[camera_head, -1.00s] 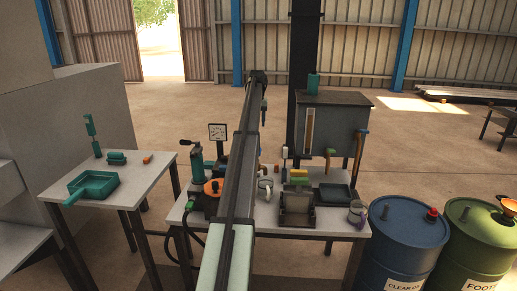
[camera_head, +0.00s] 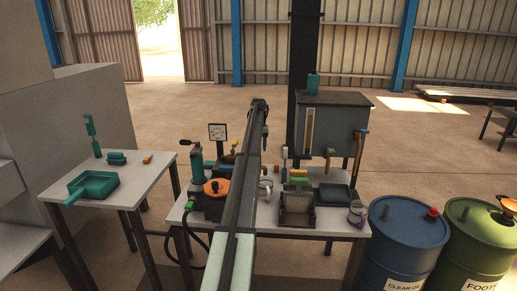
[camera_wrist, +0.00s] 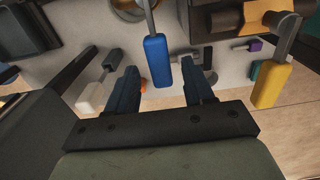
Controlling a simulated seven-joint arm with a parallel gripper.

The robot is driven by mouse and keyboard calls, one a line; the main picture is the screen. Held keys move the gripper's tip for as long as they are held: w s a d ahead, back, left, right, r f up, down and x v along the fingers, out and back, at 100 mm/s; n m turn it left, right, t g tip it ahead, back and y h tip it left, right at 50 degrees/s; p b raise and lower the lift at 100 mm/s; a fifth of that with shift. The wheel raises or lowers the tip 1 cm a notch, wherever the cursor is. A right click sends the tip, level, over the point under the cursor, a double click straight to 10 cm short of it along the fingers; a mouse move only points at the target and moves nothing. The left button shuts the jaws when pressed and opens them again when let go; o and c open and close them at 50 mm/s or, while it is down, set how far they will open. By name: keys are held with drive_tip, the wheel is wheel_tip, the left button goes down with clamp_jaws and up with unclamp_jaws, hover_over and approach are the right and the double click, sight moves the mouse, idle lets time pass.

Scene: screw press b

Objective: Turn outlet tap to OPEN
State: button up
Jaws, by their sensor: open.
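My gripper (camera_wrist: 160,72) is open, with its two dark fingers apart in the wrist view. A blue lever handle (camera_wrist: 157,60) on a grey stem shows in the gap between the fingers, with space on both sides; whether it lies at fingertip depth I cannot tell. A yellow handle (camera_wrist: 271,83) hangs to the right of the fingers, and a white handle (camera_wrist: 90,97) lies to their left. No label shows which handle is the outlet tap. In the head view my arm hides most of the area around the gripper, and no OPEN mark is readable.
The workbench (camera_head: 275,225) carries an orange-topped unit (camera_head: 216,187), a gauge (camera_head: 218,132) and a dark tray (camera_head: 335,193). A grey tank (camera_head: 333,125) stands behind it at right. A blue drum (camera_head: 405,240) is at the right, and a side table (camera_head: 130,185) at the left.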

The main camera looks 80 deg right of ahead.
drive_tip(key=shift+f, duration=0.5)
drive_tip(key=shift+c, duration=0.4)
clamp_jaws()
